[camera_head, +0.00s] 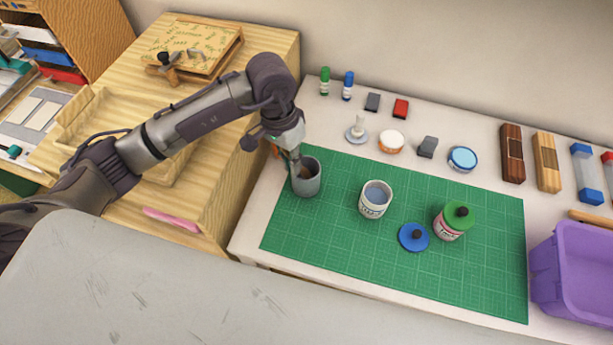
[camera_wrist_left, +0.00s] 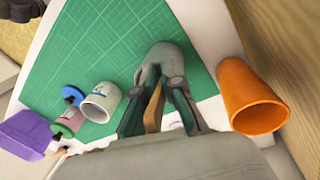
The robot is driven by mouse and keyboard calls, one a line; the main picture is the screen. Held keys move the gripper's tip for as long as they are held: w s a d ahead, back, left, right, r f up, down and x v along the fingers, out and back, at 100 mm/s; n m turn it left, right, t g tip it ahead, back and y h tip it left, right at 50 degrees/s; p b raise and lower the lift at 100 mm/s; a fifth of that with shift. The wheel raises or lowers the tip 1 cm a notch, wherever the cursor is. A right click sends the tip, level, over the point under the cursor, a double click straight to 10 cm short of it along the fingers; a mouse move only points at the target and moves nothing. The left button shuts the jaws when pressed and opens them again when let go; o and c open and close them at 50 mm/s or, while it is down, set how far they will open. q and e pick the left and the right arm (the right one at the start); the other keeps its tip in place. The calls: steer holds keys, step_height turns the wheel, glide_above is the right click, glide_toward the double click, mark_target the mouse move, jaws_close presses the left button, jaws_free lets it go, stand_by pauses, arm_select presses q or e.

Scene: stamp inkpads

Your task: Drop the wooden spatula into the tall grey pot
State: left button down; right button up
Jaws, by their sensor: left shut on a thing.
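The tall grey pot (camera_head: 306,184) stands upright at the left edge of the green mat in the head view. It also shows beyond the fingertips in the wrist view (camera_wrist_left: 166,56). My left gripper (camera_head: 294,163) points down at the pot's mouth, over its left rim. In the wrist view my left gripper (camera_wrist_left: 155,85) is shut on the wooden spatula (camera_wrist_left: 153,108), a tan strip between the two fingers. The spatula's far end is hidden by the fingers and pot, so I cannot tell how deep it reaches. My right gripper is not in view.
An orange cup (camera_wrist_left: 250,95) stands close beside the pot. On the green cutting mat (camera_head: 330,245) are an open white jar (camera_head: 374,205), a blue lid (camera_head: 413,238) and a green-lidded jar (camera_head: 450,223). A purple bin (camera_head: 570,265) is at the right. Small stamping items line the back.

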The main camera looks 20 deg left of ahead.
arm_select(q)
steer(key=shift+f, duration=0.25)
steer(key=c, duration=1.3)
jaws_free()
steer(key=shift+c, duration=0.2)
steer(key=shift+o, duration=0.6)
step_height(320, 180, up, 12)
steer(key=a, duration=0.1)
steer(key=shift+w+a, duration=0.35)
steer(key=shift+a, duration=0.05)
steer(key=shift+s+f, duration=0.1)
steer(key=shift+f, duration=0.05)
